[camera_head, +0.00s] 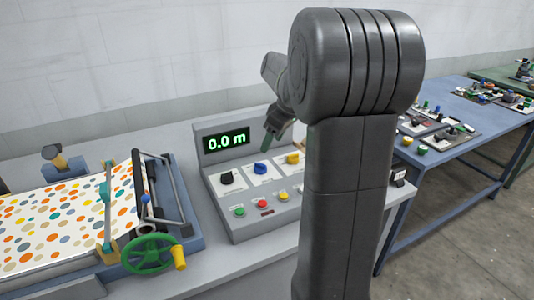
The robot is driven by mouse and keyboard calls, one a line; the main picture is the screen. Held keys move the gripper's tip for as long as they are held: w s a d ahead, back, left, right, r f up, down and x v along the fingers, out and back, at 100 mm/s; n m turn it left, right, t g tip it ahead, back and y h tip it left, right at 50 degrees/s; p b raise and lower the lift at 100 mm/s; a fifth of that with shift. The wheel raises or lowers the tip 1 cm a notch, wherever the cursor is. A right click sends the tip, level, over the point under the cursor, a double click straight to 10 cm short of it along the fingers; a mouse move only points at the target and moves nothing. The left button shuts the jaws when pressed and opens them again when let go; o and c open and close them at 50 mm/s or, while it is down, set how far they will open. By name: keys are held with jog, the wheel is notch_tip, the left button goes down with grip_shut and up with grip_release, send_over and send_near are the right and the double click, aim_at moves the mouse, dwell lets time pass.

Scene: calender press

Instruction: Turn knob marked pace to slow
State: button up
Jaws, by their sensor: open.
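A grey control panel (232,222) stands on the table, with a green-lit display (226,142) reading "0.0 m". Its upper row has a black knob (227,177), a blue knob (262,168) and a yellow knob (293,158), each on a white plate. The markings are too small to read, so I cannot tell which knob is marked pace. My gripper (268,143) is open and points down, above and behind the blue knob in the picture, apparently clear of it. My arm hides the panel's right part.
Below the knobs are a green button (239,211), a red button (262,203) and a yellow button (283,196). Left of the panel stands a press with dotted sheet (60,215) and green handwheel (150,254). A blue table (460,140) with more controls stands at right.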

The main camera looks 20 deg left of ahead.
aim_at(261, 164)
jog(key=shift+v, duration=1.6)
jog(key=shift+f, duration=0.1)
jog(key=p+x, duration=0.1)
jog(key=x, duration=1.2)
jog(key=shift+a+f, duration=0.2)
jog(key=shift+f, duration=0.05)
